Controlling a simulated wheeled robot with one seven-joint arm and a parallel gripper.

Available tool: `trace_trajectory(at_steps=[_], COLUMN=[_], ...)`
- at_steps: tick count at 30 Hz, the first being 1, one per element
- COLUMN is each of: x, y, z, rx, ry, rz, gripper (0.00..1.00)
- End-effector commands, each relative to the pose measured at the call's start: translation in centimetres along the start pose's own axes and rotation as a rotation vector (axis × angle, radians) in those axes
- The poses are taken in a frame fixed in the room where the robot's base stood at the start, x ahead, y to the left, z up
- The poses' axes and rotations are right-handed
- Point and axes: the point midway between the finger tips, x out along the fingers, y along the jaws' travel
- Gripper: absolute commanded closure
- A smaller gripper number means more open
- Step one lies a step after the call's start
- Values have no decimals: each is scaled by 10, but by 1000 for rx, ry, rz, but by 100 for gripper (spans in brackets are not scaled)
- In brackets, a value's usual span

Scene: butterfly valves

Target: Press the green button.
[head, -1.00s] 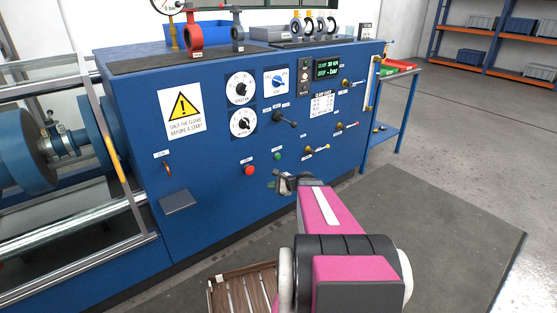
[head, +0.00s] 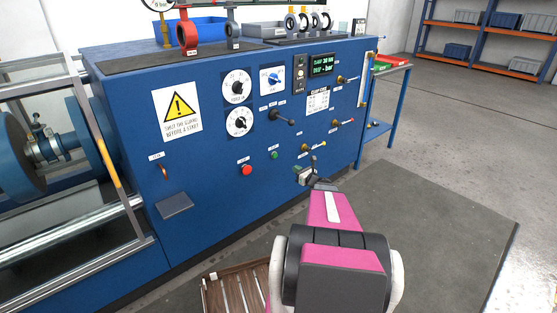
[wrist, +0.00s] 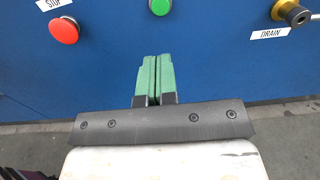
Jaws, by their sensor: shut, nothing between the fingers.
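The green button (head: 274,155) is a small round knob on the blue panel of the machine, right of the red stop button (head: 246,169). In the wrist view the green button (wrist: 160,7) is at the top edge, partly cut off, straight above my fingertips. My gripper (wrist: 154,59) has green fingers that lie together, shut and empty. They appear apart from the button, with blue panel showing between. In the head view my gripper (head: 299,172) is right of and lower than the button, in front of the panel.
The red stop button (wrist: 64,30) is left of my fingers in the wrist view. A drain valve knob (wrist: 297,15) is at the right. In the head view, levers (head: 312,148) stick out above my gripper. A wooden crate (head: 236,287) stands on the floor below.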

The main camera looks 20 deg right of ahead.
Motion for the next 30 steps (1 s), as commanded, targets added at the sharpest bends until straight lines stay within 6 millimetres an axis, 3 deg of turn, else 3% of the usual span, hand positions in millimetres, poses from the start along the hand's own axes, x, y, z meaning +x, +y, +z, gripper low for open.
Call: trace_trajectory(at_steps=[8,21,30], x=[21,102,136], y=[-1,0,0], z=[-1,-1,-1], rx=[-3,-3,-2], ry=[1,0,1], rz=[2,4,2], gripper=[100,100,100])
